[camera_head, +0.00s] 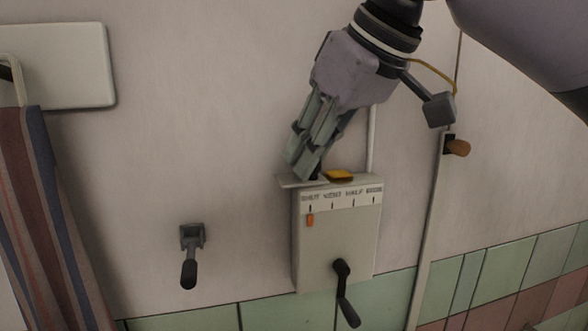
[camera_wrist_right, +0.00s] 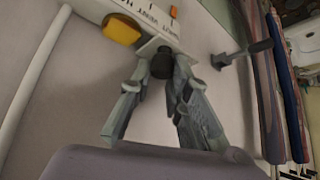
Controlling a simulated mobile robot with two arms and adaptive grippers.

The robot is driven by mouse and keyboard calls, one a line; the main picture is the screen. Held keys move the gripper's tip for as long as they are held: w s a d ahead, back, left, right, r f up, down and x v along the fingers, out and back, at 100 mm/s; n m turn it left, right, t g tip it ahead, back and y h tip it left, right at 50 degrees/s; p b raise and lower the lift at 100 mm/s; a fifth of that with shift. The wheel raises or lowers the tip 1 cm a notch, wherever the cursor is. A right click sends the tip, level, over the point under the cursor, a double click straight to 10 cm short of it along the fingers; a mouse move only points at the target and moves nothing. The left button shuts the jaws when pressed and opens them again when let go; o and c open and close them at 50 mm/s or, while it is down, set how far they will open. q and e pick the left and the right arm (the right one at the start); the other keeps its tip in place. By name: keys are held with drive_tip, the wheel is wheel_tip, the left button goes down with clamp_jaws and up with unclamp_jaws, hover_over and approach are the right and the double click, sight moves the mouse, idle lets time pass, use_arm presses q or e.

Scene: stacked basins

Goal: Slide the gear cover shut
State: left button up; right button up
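The gear cover (camera_head: 290,183) is a thin pale plate on top of a grey wall box (camera_head: 318,255). It juts out past the box's left edge and has a dark knob (camera_wrist_right: 163,63) standing on it. A yellow part (camera_head: 341,176) shows on the box top right of the cover, and it also shows in the wrist view (camera_wrist_right: 121,28). My right gripper (camera_head: 304,170) points down from above, with its two fingers on either side of the knob, seemingly closed on it. The fingers partly hide the knob in the head view. My left gripper is not in view.
The box front has a marked scale with an orange pointer (camera_head: 310,220) at its left end and a black crank (camera_head: 345,290) below. A wall lever (camera_head: 190,260) is at left, beyond it a striped towel (camera_head: 35,200). A pipe (camera_head: 372,135) rises behind the box.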

drive_tip(key=shift+c, duration=1.4)
clamp_jaws()
drive_tip(key=shift+d, duration=0.25)
drive_tip(key=shift+w+d, duration=0.1)
drive_tip(key=shift+d, duration=0.4)
drive_tip(key=shift+w+d, duration=0.2)
drive_tip(key=shift+d, duration=0.4)
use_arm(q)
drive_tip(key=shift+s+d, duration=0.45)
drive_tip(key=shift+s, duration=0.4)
use_arm(e)
drive_tip(key=shift+w+d+f, duration=0.1)
drive_tip(key=shift+w+d, duration=0.15)
drive_tip(key=shift+d, duration=0.45)
drive_tip(key=shift+w+d, duration=0.2)
drive_tip(key=shift+d, duration=0.5)
